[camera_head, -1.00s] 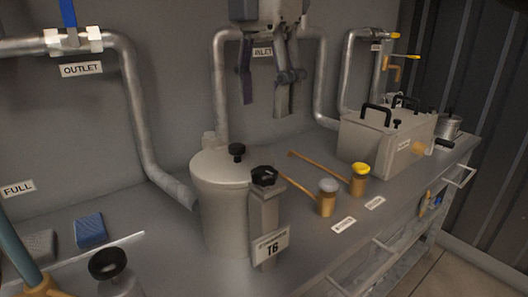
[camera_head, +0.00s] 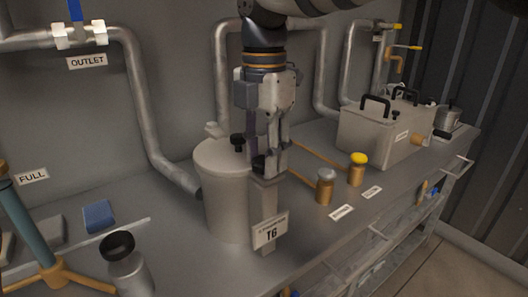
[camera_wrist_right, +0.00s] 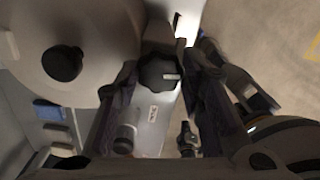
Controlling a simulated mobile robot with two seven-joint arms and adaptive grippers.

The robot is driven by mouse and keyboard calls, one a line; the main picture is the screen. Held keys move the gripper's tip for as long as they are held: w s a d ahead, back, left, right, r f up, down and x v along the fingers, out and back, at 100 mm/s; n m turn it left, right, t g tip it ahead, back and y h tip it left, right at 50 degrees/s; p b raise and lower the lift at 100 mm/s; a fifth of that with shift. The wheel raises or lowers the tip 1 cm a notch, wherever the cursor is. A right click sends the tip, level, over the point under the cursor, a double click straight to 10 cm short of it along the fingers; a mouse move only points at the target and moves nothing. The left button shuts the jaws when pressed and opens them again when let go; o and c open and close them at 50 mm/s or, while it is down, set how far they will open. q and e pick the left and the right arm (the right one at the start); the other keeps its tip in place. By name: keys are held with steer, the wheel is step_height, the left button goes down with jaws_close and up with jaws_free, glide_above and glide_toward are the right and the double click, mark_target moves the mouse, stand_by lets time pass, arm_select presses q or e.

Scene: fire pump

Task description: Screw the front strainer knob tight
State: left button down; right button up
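The front strainer knob (camera_head: 258,164), black and lobed, sits on top of a grey square post (camera_head: 263,200) with a T6 label, in front of the strainer drum (camera_head: 222,195). My right gripper (camera_head: 268,155) points down over this knob and partly hides it. In the right wrist view, the knob (camera_wrist_right: 158,72) with a pale mark lies between the two spread fingers (camera_wrist_right: 165,70), with a gap visible on its right side. A second black knob (camera_wrist_right: 62,63) sits on the drum lid beside the left finger. My left gripper is not in view.
A bottle-like part with a black cap (camera_head: 117,244) stands front left. A yellow-capped fitting (camera_head: 358,168) and a grey-capped one (camera_head: 325,185) stand to the right, with a grey box (camera_head: 380,130) behind. Pipes run along the back wall.

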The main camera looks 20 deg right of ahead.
steer(key=c, duration=0.3)
